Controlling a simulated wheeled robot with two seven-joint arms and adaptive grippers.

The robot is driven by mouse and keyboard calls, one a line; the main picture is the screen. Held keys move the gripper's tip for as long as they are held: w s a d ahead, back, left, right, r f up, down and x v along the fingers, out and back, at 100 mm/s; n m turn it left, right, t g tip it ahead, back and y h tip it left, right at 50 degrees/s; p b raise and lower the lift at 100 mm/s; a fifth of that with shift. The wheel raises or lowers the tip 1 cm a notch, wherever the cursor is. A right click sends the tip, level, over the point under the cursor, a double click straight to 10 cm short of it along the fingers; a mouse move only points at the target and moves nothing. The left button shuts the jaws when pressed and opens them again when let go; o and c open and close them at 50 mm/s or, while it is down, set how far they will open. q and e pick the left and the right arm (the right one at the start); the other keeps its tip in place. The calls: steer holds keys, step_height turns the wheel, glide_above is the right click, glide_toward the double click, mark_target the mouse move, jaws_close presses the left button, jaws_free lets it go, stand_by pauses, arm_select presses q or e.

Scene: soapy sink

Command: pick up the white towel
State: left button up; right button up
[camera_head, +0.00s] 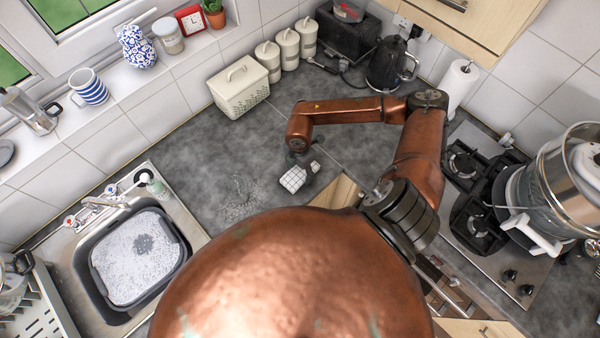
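The white towel (293,179) is a small white cloth with a dark grid pattern, over the grey worktop near the middle of the head view. A smaller white patch shows just to its right, and I cannot tell if it is part of the same cloth. My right gripper (298,160) points down at the towel's upper edge, below my copper wrist. Its fingers are small and dark there, so I cannot tell if they are open, shut or touching the cloth. My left gripper is not in view.
A sink with a grey basin of suds (130,255) is at lower left. A cream bread bin (240,88), canisters (288,45) and a black kettle (388,65) line the back. A hob (475,215) with a large pot is at right. The worktop left of the towel is mostly clear.

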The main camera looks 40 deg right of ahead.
steer(key=c, duration=0.7)
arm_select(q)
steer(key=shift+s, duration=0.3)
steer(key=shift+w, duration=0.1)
arm_select(e)
steer(key=shift+r, duration=0.6)
steer(key=s+a+r, duration=0.1)
steer(key=r, duration=0.1)
steer(key=s+a+r+b, duration=0.1)
steer(key=r, duration=0.2)
steer(key=s+a+r+b, duration=0.1)
steer(key=s+r, duration=0.1)
steer(key=shift+a+r, duration=0.15)
steer(key=shift+r, duration=0.25)
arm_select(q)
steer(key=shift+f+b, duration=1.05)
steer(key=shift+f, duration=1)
arm_select(e)
steer(key=shift+s+a+r, duration=0.65)
steer(key=shift+s+a, duration=0.3)
steer(key=shift+s, duration=0.2)
steer(key=shift+s+a+r, duration=0.7)
steer(key=shift+s+a, duration=0.2)
steer(key=shift+s, duration=0.2)
steer(key=shift+s+a+r, duration=0.65)
steer(key=shift+s+a, duration=0.3)
steer(key=shift+s, duration=0.2)
